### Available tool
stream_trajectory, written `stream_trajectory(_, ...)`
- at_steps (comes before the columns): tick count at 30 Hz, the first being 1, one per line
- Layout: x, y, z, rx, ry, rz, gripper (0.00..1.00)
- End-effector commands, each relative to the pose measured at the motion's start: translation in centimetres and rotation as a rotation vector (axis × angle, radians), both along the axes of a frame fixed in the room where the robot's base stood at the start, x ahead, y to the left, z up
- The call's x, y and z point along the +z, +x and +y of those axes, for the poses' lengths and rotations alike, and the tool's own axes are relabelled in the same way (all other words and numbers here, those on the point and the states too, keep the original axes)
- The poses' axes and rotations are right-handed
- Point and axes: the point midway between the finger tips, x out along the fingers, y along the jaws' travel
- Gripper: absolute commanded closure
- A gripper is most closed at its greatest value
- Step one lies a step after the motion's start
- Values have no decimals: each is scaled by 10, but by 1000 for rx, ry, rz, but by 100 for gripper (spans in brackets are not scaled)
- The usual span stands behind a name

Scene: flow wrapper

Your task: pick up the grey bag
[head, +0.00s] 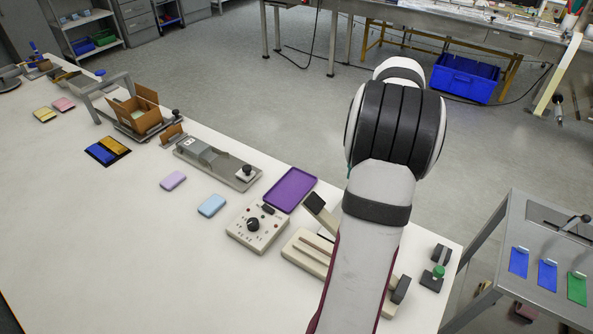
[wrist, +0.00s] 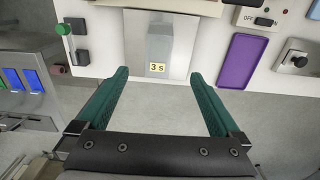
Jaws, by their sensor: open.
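I cannot make out the grey bag for certain in either view. In the wrist view, a grey upright panel (wrist: 159,42) stands at the middle of a pale sealer-like device, above a "3 s" label (wrist: 158,68); I cannot tell if it is the bag or part of the device. My gripper (wrist: 159,76) has its two green fingers wide apart, with nothing between them, and points at the label's side of the device. In the head view my arm hides the gripper and part of the pale device (head: 300,252).
A purple tray (head: 290,190) and a control box (head: 257,228) lie left of my arm. A green-knobbed device (head: 436,268) stands at the table's right corner. Blue and green pouches (head: 547,275) lie on a side cart (head: 510,225). The table's front left is clear.

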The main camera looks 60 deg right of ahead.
Motion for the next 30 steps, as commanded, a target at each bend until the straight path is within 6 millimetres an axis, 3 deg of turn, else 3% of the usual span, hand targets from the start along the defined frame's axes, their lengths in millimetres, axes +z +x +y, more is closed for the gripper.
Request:
stream_trajectory(9,-81,-3,-1,-6,4,1,0)
stream_trajectory(21,-149,-2,-5,-6,3,0,0)
stream_trajectory(30,-157,-2,-6,-5,0,-1,2)
